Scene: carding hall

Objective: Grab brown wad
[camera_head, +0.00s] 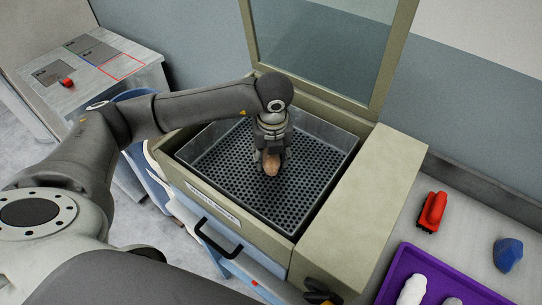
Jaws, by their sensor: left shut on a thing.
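The brown wad (271,164) shows between the fingertips of my left gripper (270,156). The gripper points down inside the open machine bin and is shut on the wad. The wad is over the perforated dark floor (233,185) of the bin. I cannot tell whether it touches that floor. The gripper's fingers hide part of the wad. My right gripper is not clearly seen; only a small dark part shows at the bottom edge.
A raised glazed lid (320,45) stands behind. At right are a red brush (432,211), a blue lump (508,254) and a purple tray (408,262) with white pieces. A table (135,75) with marked squares and a red object stands at left.

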